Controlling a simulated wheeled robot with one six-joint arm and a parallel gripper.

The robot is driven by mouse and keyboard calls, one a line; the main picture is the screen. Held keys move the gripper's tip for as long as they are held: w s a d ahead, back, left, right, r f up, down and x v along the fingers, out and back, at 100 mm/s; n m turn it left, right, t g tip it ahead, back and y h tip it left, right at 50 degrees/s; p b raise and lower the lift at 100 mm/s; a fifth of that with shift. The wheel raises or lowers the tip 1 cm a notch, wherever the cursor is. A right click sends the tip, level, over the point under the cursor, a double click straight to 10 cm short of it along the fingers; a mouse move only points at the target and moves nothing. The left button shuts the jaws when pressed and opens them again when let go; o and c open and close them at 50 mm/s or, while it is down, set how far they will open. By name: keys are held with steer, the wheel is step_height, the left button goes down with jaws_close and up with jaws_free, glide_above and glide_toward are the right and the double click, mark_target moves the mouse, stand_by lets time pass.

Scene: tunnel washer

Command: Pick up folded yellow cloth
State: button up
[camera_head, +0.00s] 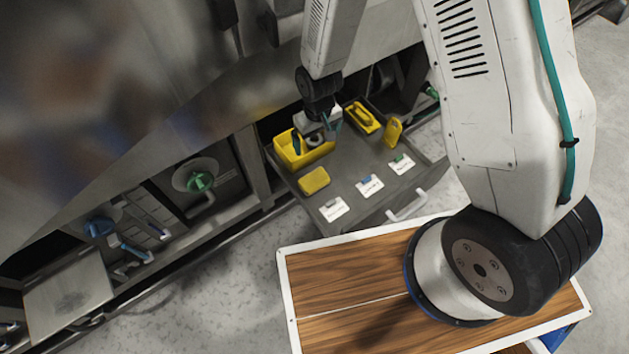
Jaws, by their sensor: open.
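A flat yellow piece with rounded corners (314,181), which looks like the folded yellow cloth, lies on the dark grey cart top near its left front edge. My gripper (316,136) is over the yellow bin (288,156), behind and above the cloth, apart from it. Its jaws are open, and I see nothing held between them. The gripper hides part of the bin and whatever is inside.
Three white labelled cards (334,209) lie along the front of the cart top (352,160). Another yellow piece (393,132) stands at the right, beside a dark tray holding a yellow item (362,117). A light handle (407,207) juts from the cart's front.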

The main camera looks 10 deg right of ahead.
glide_above(314, 179)
steer(key=shift+n, duration=0.3)
step_height(314, 179, down, 12)
steer(key=shift+s+a+f, duration=0.1)
steer(key=shift+s+f, duration=0.05)
steer(key=shift+f, duration=2.75)
steer(key=c, duration=0.7)
